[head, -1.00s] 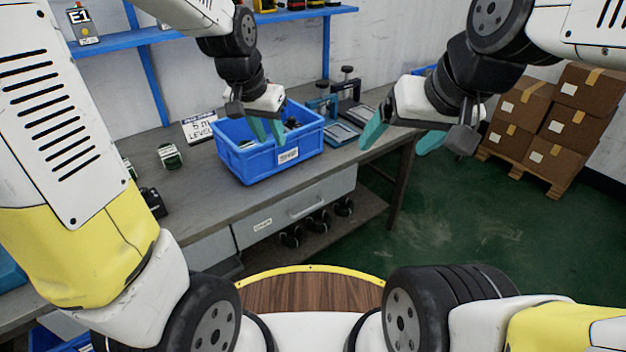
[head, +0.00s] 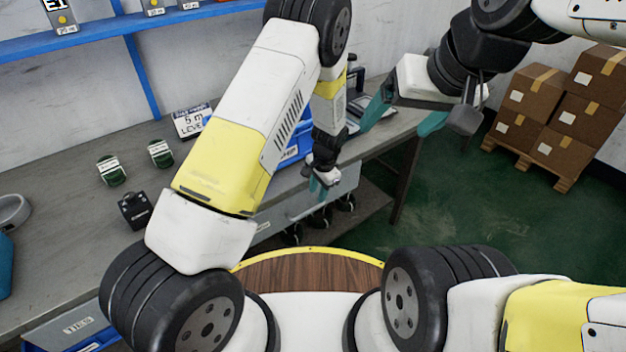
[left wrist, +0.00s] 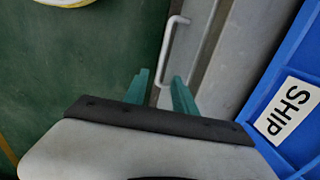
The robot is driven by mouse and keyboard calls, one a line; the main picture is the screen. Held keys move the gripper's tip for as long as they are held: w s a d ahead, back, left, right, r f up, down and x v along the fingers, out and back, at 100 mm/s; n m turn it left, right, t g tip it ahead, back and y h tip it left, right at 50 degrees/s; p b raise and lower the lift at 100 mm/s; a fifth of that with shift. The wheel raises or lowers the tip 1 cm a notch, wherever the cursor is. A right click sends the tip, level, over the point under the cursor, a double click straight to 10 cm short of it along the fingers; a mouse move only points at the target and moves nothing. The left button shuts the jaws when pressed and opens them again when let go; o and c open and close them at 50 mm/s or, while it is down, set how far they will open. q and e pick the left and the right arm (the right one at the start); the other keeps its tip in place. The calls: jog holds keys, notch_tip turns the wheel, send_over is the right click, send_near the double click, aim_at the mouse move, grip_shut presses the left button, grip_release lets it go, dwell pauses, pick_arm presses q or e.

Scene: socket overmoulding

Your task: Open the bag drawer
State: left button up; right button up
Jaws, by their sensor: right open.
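The grey drawer (head: 340,186) sits under the workbench top, and its front looks flush with the bench. Its light bar handle shows in the left wrist view (left wrist: 172,45). My left gripper (head: 320,188) is in front of the drawer, pointing at it, and its arm hides much of the front. In the left wrist view, its teal fingers (left wrist: 160,92) are apart, with the lower end of the handle just ahead between them. I cannot tell whether they touch it. My right gripper (head: 402,118) is open and empty above the bench's right end.
A blue bin (left wrist: 285,70) labelled SHIP stands on the bench above the drawer, mostly hidden by my left arm in the head view. Dark round items (head: 345,200) lie on a shelf below. Boxes (head: 585,105) are stacked on a pallet at right. The green floor (head: 460,200) is clear.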

aim_at(313, 208)
pick_arm(q)
jog(key=f, duration=0.5)
jog(key=w+a+f, duration=0.1)
jog(key=f, duration=0.1)
jog(key=shift+w+a+f, duration=0.1)
jog(key=shift+f, duration=0.15)
grip_shut()
dwell(1.2)
